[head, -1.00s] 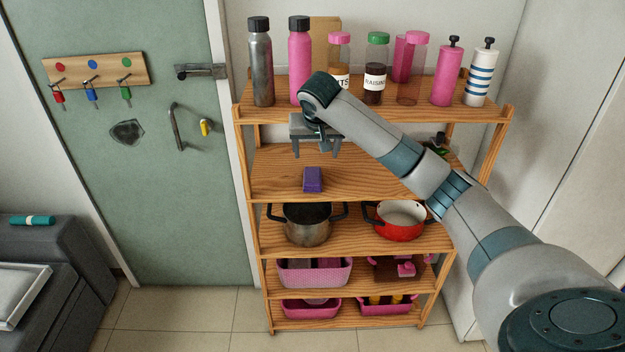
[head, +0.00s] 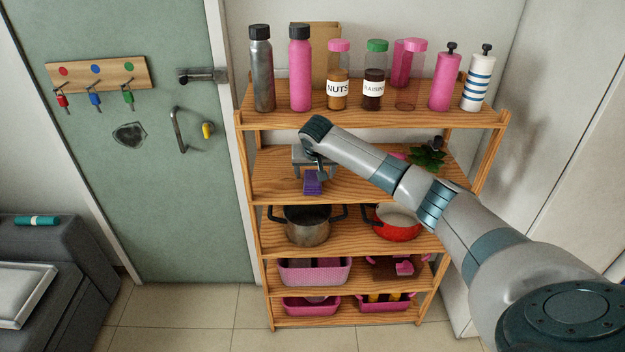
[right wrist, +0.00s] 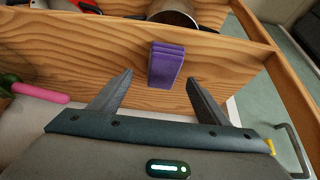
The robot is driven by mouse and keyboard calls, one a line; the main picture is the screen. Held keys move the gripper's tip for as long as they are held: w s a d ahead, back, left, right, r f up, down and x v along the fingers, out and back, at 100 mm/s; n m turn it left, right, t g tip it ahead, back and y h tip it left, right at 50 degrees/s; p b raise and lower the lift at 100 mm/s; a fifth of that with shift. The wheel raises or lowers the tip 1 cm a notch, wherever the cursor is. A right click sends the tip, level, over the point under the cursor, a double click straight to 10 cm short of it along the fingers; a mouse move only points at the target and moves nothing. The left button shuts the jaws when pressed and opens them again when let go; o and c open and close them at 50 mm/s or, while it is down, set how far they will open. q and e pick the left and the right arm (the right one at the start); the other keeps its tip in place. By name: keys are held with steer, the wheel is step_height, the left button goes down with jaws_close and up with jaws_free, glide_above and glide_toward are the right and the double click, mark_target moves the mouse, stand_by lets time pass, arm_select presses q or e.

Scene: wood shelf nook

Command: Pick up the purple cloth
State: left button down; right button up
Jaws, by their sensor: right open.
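The purple cloth (head: 312,186) is a small folded block on the second shelf from the top, near its front edge. It also shows in the right wrist view (right wrist: 165,66). My right gripper (head: 313,174) is open and empty, just above and behind the cloth in the head view. In the right wrist view the two fingers (right wrist: 159,77) appear on either side of the cloth, with a gap on both sides. I cannot tell how far the tips are from it. My left gripper is not in view.
Bottles and jars, such as the pink bottle (head: 300,75), stand on the top shelf (head: 400,120) above my arm. A steel pot (head: 307,228) and a red pot (head: 397,226) sit one shelf below. A plant (head: 428,157) stands to the right on the cloth's shelf.

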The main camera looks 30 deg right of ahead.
mark_target(313, 178)
steer(key=shift+f, duration=0.15)
steer(key=shift+w+d+f+p, duration=0.1)
steer(key=shift+w+f+p, duration=0.35)
steer(key=shift+f+p, duration=0.15)
steer(key=shift+p+x, duration=0.4)
steer(key=shift+x, duration=1.5)
steer(key=c, duration=1.2)
